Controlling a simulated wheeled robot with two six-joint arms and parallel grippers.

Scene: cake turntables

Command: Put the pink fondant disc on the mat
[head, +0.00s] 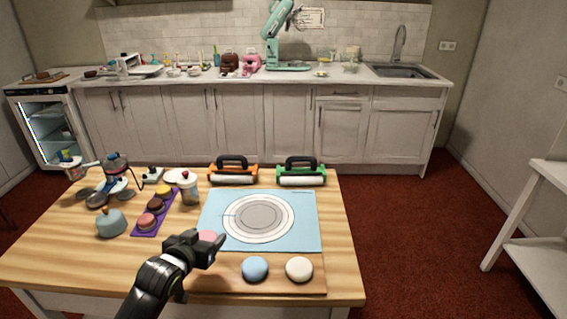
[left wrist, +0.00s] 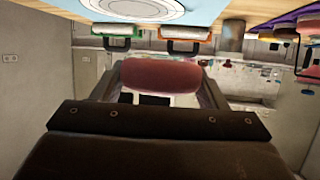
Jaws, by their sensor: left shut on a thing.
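My left gripper (head: 212,243) is shut on the pink fondant disc (head: 207,236). In the left wrist view the disc (left wrist: 157,76) sits between the two fingers. In the head view the gripper and disc are at the near left corner of the light blue mat (head: 305,236); the disc's height above the table is hard to tell. The mat lies flat, with white rings and a grey round area in its middle. The gripper hides part of the mat's near left edge and the left end of the wooden board. My right gripper is not in view.
A blue disc (head: 255,268) and a white disc (head: 299,269) lie on a wooden board (head: 277,285) in front of the mat. Orange (head: 233,173) and green (head: 301,174) rollers stand behind it. A purple tray (head: 147,223) of small cakes and a shaker (head: 189,190) are left.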

